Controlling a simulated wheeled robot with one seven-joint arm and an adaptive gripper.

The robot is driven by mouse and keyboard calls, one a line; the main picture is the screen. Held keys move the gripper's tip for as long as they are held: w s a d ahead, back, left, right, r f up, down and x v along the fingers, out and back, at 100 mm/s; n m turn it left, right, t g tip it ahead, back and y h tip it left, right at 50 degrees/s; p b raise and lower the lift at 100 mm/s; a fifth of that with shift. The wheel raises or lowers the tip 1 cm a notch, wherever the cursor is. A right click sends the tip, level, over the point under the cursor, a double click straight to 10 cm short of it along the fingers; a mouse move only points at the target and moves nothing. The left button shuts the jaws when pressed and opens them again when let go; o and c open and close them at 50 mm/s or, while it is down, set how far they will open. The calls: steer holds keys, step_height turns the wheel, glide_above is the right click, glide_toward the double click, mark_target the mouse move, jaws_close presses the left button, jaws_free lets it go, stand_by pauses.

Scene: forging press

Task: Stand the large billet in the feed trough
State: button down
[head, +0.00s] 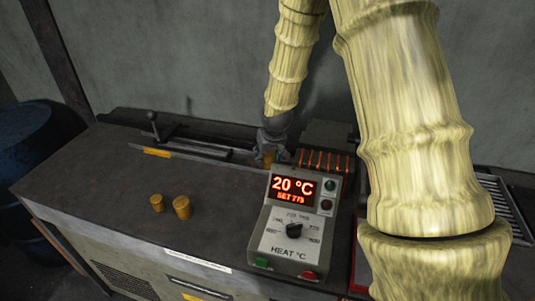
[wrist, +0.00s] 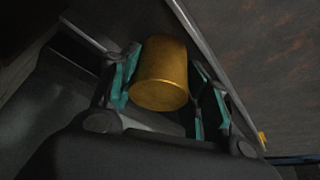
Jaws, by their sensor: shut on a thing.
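My gripper (head: 268,143) is shut on a brass-coloured cylinder, the large billet (wrist: 160,75). In the wrist view the billet sits between the teal finger pads. In the head view only part of the billet (head: 265,159) shows below the gripper, at the right end of the feed trough (head: 205,150). The trough is a long dark channel along the back of the bench, with a yellow strip at its left. I cannot tell whether the billet touches the trough floor.
Two smaller-looking billets (head: 157,203) and (head: 182,207) stand on the bench (head: 110,175). A heat control box (head: 290,225) reading 20 °C stands at the front right, with a copper coil (head: 325,160) behind it. A lever (head: 153,126) rises at the trough's left. The bench's left is clear.

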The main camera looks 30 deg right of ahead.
steer(key=c, duration=1)
jaws_free()
steer(key=shift+f, duration=0.1)
steer(key=shift+r, duration=0.2)
steer(key=shift+b+v, duration=1.05)
steer(key=shift+v, duration=4.95)
steer(key=shift+f, duration=0.1)
